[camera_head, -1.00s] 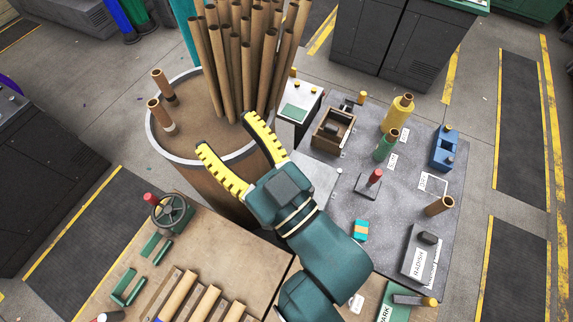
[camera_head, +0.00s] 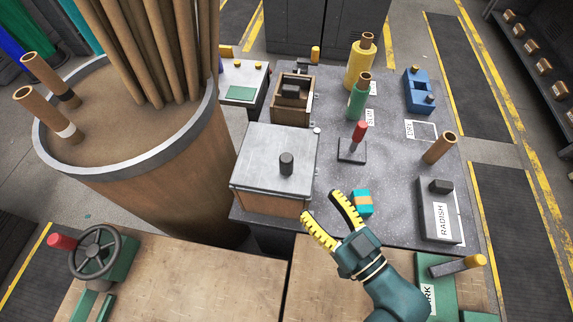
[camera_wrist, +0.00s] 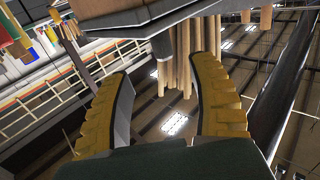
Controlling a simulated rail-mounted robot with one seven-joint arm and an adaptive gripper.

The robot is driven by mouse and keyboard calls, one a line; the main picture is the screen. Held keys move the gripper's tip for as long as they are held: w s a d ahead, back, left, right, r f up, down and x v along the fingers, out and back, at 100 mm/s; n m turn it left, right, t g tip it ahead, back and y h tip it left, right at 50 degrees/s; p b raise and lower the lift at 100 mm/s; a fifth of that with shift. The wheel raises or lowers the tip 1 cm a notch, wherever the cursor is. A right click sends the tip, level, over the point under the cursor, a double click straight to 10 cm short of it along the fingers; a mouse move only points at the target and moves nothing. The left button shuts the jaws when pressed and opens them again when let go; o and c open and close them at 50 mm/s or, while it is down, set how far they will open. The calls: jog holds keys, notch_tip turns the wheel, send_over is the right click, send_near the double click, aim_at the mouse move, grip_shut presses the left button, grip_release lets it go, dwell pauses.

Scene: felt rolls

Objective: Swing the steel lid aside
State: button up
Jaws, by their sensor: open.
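The steel lid (camera_head: 268,155) lies flat over a wooden box (camera_head: 270,201) on the dark speckled table, left of its middle. A dark knob (camera_head: 286,163) stands up on the lid, right of its centre. The lid looks shut over the box, and its inside is hidden. My gripper (camera_head: 325,214) is open and empty, with yellow ribbed fingers. It is in front and to the right of the box, apart from the lid in the picture. In the wrist view, the two fingers (camera_wrist: 165,95) are spread with nothing between them; a grey slab edge with a dark peg shows above.
A teal block with an orange band (camera_head: 362,203) is right beside my fingers. A red-handled tool (camera_head: 357,142) stands behind it. A large drum (camera_head: 190,150) with tall tubes stands left of the lid. An open wooden box (camera_head: 291,109) is behind; a grey RADISH box (camera_head: 438,212) is at right.

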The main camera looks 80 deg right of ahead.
aim_at(290, 168)
jog(key=p+x, duration=0.1)
jog(key=x, duration=0.3)
jog(key=p+x, duration=0.1)
jog(key=x, duration=0.3)
jog(key=p+x, duration=0.1)
jog(key=x, duration=0.3)
jog(key=shift+w+d+r+p, duration=0.1)
jog(key=shift+w+r+p, duration=0.1)
jog(key=shift+r+p, duration=0.15)
